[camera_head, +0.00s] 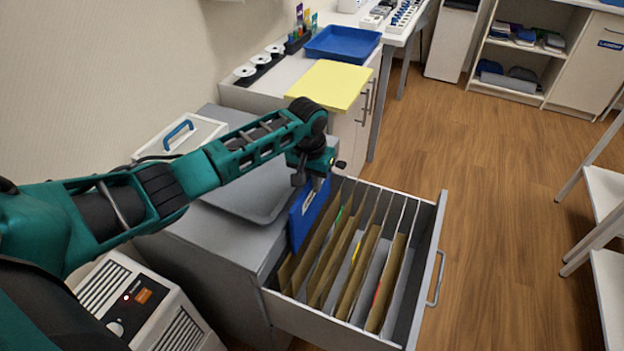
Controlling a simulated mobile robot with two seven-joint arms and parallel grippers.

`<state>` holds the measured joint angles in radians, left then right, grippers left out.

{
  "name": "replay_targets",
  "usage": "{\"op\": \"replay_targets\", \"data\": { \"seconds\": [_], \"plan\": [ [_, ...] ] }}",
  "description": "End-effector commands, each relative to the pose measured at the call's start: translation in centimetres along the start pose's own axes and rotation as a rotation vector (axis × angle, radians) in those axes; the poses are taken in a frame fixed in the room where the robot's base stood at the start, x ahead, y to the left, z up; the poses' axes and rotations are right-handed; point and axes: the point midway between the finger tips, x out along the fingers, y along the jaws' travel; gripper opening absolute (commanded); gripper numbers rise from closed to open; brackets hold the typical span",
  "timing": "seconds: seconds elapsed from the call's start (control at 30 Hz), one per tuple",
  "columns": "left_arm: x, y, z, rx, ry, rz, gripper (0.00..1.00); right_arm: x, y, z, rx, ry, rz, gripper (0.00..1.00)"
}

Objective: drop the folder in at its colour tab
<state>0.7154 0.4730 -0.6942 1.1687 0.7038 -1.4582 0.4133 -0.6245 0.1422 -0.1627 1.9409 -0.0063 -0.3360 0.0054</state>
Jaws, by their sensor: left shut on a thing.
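My left gripper (314,178) is shut on a blue folder (306,214) with a small white label, gripping it near its top edge. The folder hangs upright, at the left edge of the open drawer (337,316). Whether its lower edge is inside the drawer or just above it, I cannot tell. Several brown folders stand in the drawer between grey dividers. A green tab (339,214), a yellow tab (356,252) and a red tab (377,292) show among them. No blue tab shows. My right gripper is out of view.
A grey tray (250,200) lies on the cabinet top left of the drawer. Behind stands a counter with a yellow board (328,84) and a blue tray (342,42). The wooden floor between is clear.

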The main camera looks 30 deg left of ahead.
Motion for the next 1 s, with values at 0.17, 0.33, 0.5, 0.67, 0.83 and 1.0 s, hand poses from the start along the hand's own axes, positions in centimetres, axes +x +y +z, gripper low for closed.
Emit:
{"op": "replay_targets", "data": {
  "seconds": [0.17,0.33,0.5,0.67,0.83,1.0],
  "plan": [
    [0.7,0.0,0.1,0.0,0.0,0.0,0.0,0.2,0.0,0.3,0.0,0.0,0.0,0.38],
    [1.3,0.0,0.1,0.001,0.0,0.001,0.0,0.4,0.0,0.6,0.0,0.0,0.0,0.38],
    [1.9,0.0,0.2,0.0,0.0,0.001,0.0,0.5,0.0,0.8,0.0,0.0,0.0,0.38],
    [1.8,0.0,0.2,0.0,0.001,0.0,0.29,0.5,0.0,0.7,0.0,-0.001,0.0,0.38],
    [1.8,0.0,0.2,0.0,0.0,0.0,0.45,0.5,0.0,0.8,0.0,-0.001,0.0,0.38],
    [1.8,0.0,0.2,0.0,0.0,0.0,0.46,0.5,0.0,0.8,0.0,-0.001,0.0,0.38]
  ]
}}
